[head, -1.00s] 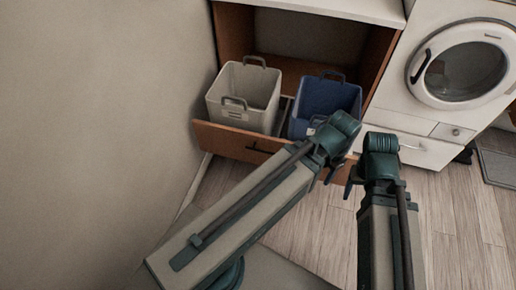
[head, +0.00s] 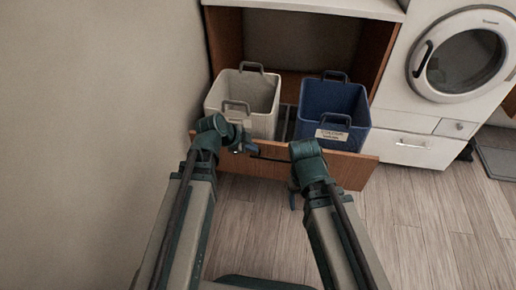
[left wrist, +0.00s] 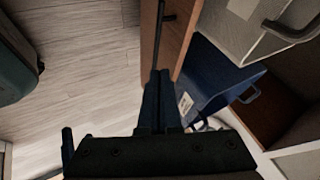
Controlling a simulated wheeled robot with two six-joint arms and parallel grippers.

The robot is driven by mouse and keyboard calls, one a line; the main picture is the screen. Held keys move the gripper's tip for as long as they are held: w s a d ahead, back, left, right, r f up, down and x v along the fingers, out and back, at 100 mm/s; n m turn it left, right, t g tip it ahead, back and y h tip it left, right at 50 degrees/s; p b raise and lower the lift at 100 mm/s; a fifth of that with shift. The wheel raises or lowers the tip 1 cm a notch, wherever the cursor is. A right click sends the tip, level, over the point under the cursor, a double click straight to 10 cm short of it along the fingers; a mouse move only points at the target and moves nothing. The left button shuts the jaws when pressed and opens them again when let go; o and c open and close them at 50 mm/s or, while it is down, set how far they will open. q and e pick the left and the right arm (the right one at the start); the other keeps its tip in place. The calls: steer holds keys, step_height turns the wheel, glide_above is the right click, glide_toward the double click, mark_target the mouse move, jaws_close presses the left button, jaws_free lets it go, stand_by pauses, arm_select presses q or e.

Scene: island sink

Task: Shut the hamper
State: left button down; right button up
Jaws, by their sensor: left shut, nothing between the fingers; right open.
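The hamper is a pull-out drawer with a brown wooden front (head: 345,170), standing open below the white counter. It holds a light grey basket (head: 262,92) on the left and a blue basket (head: 330,105) with a white label on the right. The dark bar handle (left wrist: 159,25) is on the drawer front. My left gripper (head: 244,144) is shut and empty, at the drawer front before the grey basket; whether it touches is unclear. In the left wrist view its fingers (left wrist: 157,85) lie close to the front and handle. My right gripper (head: 294,194) is open, in front of the drawer.
A white washing machine (head: 462,62) stands right of the cabinet. A plain wall (head: 100,110) rises close on the left. Wood floor (head: 430,230) is clear in front and to the right. A grey mat (head: 497,163) lies at the right edge.

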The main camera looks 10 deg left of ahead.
arm_select(q)
steer(key=b, duration=0.8)
glide_toward(273, 148)
step_height(273, 148, down, 4)
steer(key=s+d, duration=0.2)
steer(key=w, duration=0.3)
steer(key=shift+w+f, duration=0.1)
steer(key=shift+w, duration=0.45)
arm_select(e)
step_height(273, 148, down, 8)
arm_select(q)
steer(key=shift+w, duration=0.1)
arm_select(e)
steer(key=shift+a, duration=0.1)
